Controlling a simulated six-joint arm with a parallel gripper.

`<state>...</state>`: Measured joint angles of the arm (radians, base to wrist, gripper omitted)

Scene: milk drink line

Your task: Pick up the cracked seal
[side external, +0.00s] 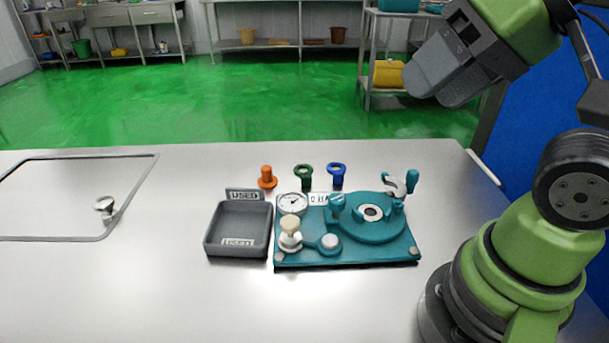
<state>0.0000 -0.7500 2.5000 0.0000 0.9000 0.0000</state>
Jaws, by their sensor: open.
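A teal fixture (400,250) lies on the steel table. Its round raised housing (345,230) has a pale ring with a dark centre (371,212). This ring may be the seal, but it is too small for me to see a crack. A silver clamp-like part with teal handles (399,186) is at the housing's back right and looks swung off the ring. My gripper (430,88) is open, high above and behind the fixture at the upper right, apart from everything on the table. The space between its fingers is hard to see.
A grey tray (209,240) labelled USED stands left of the fixture and looks empty. Orange (267,177), green (304,174) and blue (337,173) flanged pieces stand behind. A gauge (293,203) and a cream knob (290,228) rise from the fixture's left. The table's front is clear.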

